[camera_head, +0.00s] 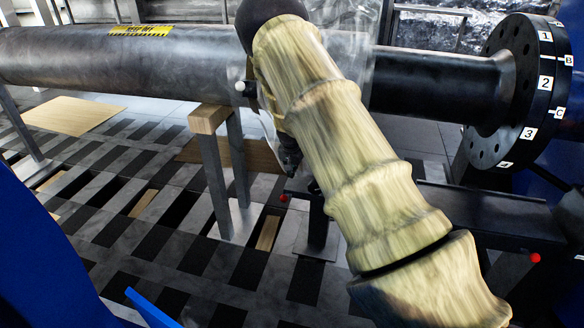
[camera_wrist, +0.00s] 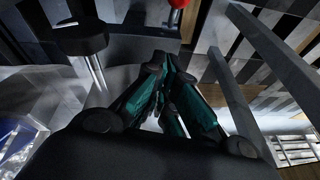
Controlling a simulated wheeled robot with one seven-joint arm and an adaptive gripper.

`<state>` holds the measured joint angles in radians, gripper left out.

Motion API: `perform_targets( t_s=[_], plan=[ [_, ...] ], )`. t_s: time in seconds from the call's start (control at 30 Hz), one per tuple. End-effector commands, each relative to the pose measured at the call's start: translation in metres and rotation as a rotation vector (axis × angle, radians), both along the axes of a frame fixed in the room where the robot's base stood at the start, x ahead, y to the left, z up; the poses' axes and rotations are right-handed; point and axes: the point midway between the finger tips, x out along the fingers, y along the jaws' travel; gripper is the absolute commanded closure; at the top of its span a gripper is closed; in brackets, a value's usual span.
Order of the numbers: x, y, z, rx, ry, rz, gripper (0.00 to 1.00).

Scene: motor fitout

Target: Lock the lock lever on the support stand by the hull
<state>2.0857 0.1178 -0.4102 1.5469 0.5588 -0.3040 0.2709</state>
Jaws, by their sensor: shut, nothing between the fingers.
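A red ball knob (camera_head: 284,198), apparently the lever's end, shows at the left end of a dark support stand (camera_head: 318,228) under the pipe. A red knob also shows at the top edge of the wrist view (camera_wrist: 177,4). A second red knob (camera_head: 536,258) sits at the right of the dark framework. I cannot tell the lever's lock state. My gripper (camera_head: 291,165) is above and close to the left knob, partly hidden by my sleeved arm. In the wrist view its dark and teal fingers (camera_wrist: 167,65) are together and empty, apart from the red knob.
A long grey pipe (camera_head: 170,65) crosses the back, ending in a numbered black flange (camera_head: 535,85). A wood-topped trestle (camera_head: 209,117) stands left of my gripper. A black disc on a rod (camera_wrist: 80,36) is left of the fingers. The tiled floor has dark openings.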

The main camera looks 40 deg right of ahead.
Motion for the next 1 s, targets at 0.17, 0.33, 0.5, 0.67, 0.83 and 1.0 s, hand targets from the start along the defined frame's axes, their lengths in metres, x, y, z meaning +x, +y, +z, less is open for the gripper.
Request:
perform_targets(
  t_s=[0.17, 0.33, 0.5, 0.67, 0.83, 1.0],
  plan=[
    [0.006, -0.006, -0.026, 0.0, 0.001, -0.001, 1.0],
    [0.011, -0.01, -0.047, 0.0, 0.001, 0.0, 1.0],
    [0.007, 0.002, -0.059, 0.001, 0.001, 0.0, 1.0],
    [0.001, 0.013, -0.067, 0.001, 0.001, 0.0, 1.0],
    [-0.003, 0.018, -0.071, 0.0, 0.0, -0.001, 1.0],
    [-0.003, 0.019, -0.071, 0.0, 0.0, -0.001, 1.0]
  ],
)
